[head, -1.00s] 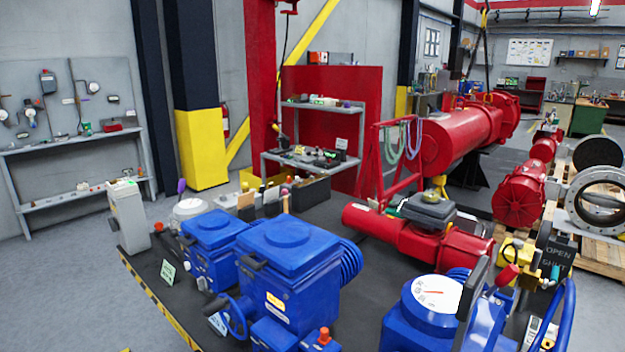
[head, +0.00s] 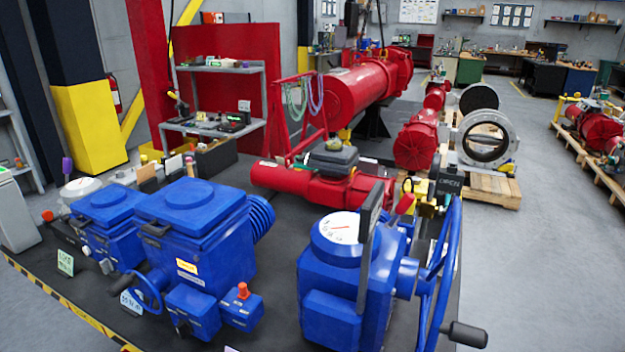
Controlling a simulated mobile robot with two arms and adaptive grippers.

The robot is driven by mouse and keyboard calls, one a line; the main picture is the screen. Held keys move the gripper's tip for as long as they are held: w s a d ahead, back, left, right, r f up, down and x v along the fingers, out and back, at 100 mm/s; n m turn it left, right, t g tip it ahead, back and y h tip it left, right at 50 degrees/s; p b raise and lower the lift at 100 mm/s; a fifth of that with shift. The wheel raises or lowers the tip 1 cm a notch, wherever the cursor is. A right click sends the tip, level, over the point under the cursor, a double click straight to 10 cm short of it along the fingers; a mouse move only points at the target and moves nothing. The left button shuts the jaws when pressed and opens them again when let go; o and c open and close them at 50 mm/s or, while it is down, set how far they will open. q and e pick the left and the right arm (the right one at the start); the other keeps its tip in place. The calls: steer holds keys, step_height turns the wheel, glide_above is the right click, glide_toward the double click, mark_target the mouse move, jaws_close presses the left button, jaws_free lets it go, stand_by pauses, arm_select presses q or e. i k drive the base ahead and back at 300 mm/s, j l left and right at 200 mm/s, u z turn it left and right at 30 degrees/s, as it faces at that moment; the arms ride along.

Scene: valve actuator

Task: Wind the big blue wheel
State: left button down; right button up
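The big blue wheel (head: 443,275) is at the right of the blue actuator with a white dial (head: 340,228). It stands upright and shows nearly edge-on, with a black handle (head: 466,334) sticking out to the right near its bottom. A dark flat plate (head: 369,245) stands in front of the dial actuator. A smaller blue handwheel (head: 143,291) is on the blue actuator at the left. Neither of my grippers is in view.
The dark table (head: 270,320) carries the blue actuators and has a yellow-black striped front edge (head: 70,305). A red actuator (head: 320,186) lies behind. Pallets (head: 490,186) with valve parts stand on the floor. Grey floor right of the wheel is open.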

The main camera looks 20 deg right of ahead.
mark_target(463, 333)
steer(key=l+z, duration=0.3)
steer(key=z, duration=0.15)
steer(key=i+l+z, duration=0.1)
steer(key=l+z, duration=0.3)
steer(key=l+u, duration=0.3)
steer(key=u, duration=0.2)
steer(key=l+u, duration=0.3)
steer(key=u, duration=0.2)
steer(key=k+l+u, duration=0.25)
steer(key=k+l, duration=0.3)
steer(key=l, duration=0.15)
